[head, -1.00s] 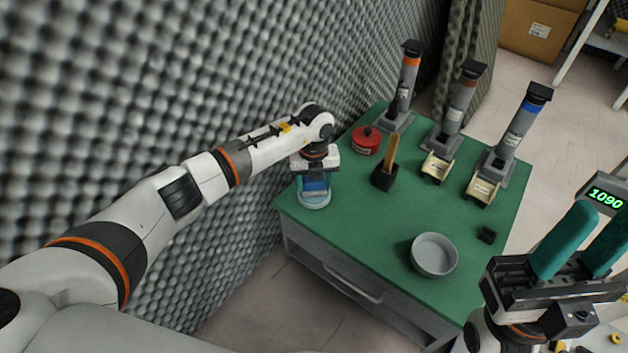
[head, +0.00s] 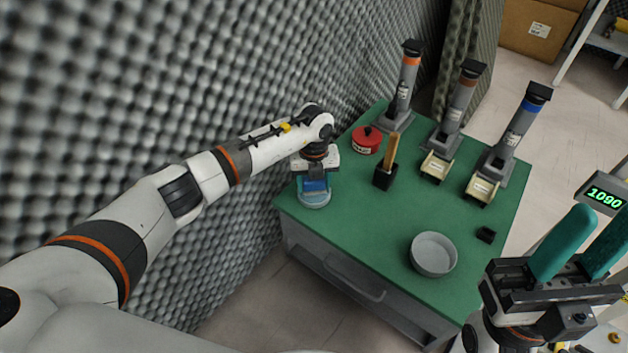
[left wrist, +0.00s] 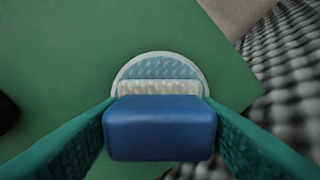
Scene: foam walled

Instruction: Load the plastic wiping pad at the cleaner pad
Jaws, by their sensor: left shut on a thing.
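My left gripper (head: 314,176) is shut on the blue wiping pad (head: 314,187) near the green table's left corner. In the left wrist view the pad (left wrist: 160,128) is a blue block with a cream strip at its far side, between two teal fingers (left wrist: 160,140). Just beyond and below it is the round cleaner pad (left wrist: 158,70), pale blue with a white rim; it also shows in the head view (head: 314,202). The wiping pad hides part of it, and I cannot tell whether they touch. My right gripper (head: 602,222) is open and empty at the lower right.
The green table (head: 350,220) also holds a red lidded pot (head: 366,141), a black block with a wooden handle (head: 384,177), a grey bowl (head: 433,254), a small black block (head: 485,235) and three grey upright dispensers (head: 507,143). A grey foam wall (head: 150,80) stands close on the left.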

